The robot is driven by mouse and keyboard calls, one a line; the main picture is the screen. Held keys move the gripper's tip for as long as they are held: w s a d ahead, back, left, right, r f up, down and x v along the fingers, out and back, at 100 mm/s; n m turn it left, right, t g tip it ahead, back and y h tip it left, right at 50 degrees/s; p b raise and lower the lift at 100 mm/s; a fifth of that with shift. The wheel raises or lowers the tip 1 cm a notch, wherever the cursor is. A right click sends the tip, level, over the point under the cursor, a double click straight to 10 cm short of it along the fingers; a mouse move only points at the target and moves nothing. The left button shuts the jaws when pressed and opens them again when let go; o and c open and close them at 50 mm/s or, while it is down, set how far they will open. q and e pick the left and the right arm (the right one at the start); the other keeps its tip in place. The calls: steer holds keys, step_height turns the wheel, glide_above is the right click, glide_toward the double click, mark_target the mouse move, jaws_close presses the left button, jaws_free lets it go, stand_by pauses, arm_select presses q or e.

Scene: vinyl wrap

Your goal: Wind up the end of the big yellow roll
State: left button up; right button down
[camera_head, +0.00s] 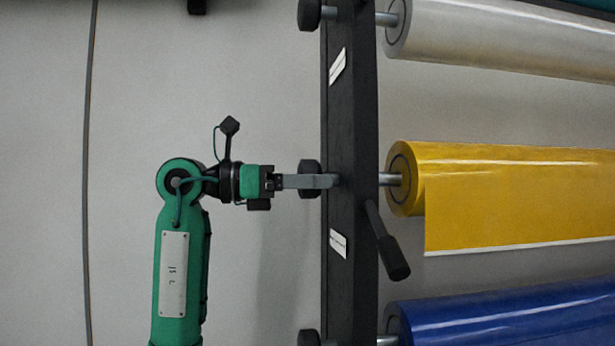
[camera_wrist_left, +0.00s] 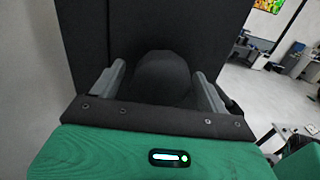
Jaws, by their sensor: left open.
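The big yellow roll (camera_head: 510,190) lies horizontally on a metal rod (camera_head: 390,180) at the right in the head view. Its loose end hangs below it, with a pale lower edge (camera_head: 520,246). The rod runs into a black upright post (camera_head: 350,120), with a black knob (camera_head: 310,178) on the post's left side. My left gripper (camera_head: 320,181) is at this knob. In the left wrist view its two grey fingers (camera_wrist_left: 160,85) are apart, one on each side of the dark rounded knob (camera_wrist_left: 163,75). I cannot tell whether they touch it. My right gripper is not in view.
A black handle (camera_head: 392,255) angles down from the post below the yellow roll's rod. A whitish roll (camera_head: 500,35) is above and a blue roll (camera_head: 510,315) below.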

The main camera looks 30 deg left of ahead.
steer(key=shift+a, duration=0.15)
arm_select(q)
steer(key=shift+c, duration=0.3)
steer(key=c, duration=0.9)
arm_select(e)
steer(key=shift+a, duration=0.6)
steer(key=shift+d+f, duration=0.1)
